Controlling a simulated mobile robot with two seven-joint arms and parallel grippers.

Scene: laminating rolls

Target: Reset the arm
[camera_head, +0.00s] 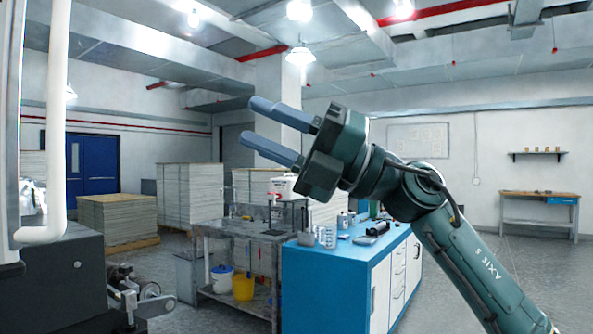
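My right arm (455,245) comes in from the lower right and rises to the middle of the head view. My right gripper (258,122) points to the upper left. Its two blue-grey fingers are apart with nothing between them, so it is open and empty. It is held up in the air, above the height of the blue cabinet and apart from it. My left gripper is not in view.
A blue cabinet (335,275) with small items on top stands below my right arm. A grey workbench (240,229) stands beside it, with a yellow bucket (243,287) underneath. Dark machinery (60,285) fills the lower left. Stacked boards (118,217) stand behind. Floor at right is clear.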

